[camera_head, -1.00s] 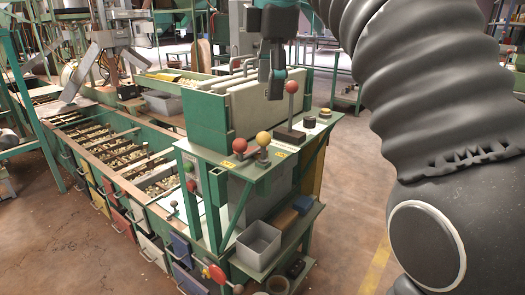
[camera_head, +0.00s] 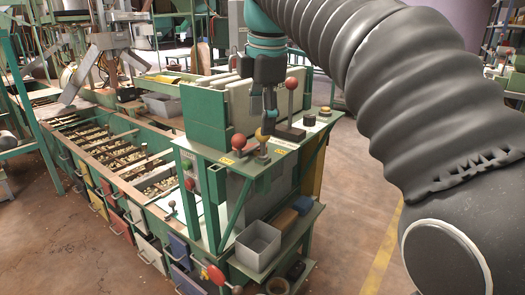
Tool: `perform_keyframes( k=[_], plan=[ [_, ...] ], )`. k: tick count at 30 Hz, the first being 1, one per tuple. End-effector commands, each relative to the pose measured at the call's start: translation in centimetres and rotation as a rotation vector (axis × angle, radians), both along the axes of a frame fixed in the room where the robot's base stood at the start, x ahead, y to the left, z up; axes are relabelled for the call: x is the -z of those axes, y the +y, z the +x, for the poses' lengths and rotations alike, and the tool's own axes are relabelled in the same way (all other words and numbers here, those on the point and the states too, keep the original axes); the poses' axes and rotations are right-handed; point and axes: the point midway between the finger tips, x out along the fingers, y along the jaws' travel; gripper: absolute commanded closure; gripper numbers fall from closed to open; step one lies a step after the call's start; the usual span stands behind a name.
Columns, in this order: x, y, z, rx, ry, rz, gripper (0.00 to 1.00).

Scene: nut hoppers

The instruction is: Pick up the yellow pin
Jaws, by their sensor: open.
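The yellow pin (camera_head: 262,135) is a small yellow ball on a short stem, standing on the green bench top next to a red-balled pin (camera_head: 239,143). It is partly hidden by my gripper. My gripper (camera_head: 268,120) hangs pointing down with its fingers at the yellow ball, overlapping its upper right edge in this view. The gripper is open and holds nothing. I cannot tell whether the fingers touch the ball or are beside it in depth.
A taller red-knobbed lever (camera_head: 291,84) on a dark base stands close to the right of my gripper. A pale block-like box (camera_head: 240,104) with a green front rises behind it. A grey bin (camera_head: 258,246) sits on the lower shelf. Dark round parts (camera_head: 309,120) lie at right.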

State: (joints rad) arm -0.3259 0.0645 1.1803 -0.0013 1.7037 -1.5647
Motion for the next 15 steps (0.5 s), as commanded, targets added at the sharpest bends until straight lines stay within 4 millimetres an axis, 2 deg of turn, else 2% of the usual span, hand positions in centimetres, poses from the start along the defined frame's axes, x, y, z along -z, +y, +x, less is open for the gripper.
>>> perform_keyframes(
  k=[7,10,15],
  plan=[
    [3.6,-0.1,0.6,0.000,0.002,-0.001,0.39],
    [4.3,-0.1,0.7,0.000,0.001,0.000,0.39],
    [4.6,0.0,0.8,0.000,-0.001,0.000,0.39]
  ],
)
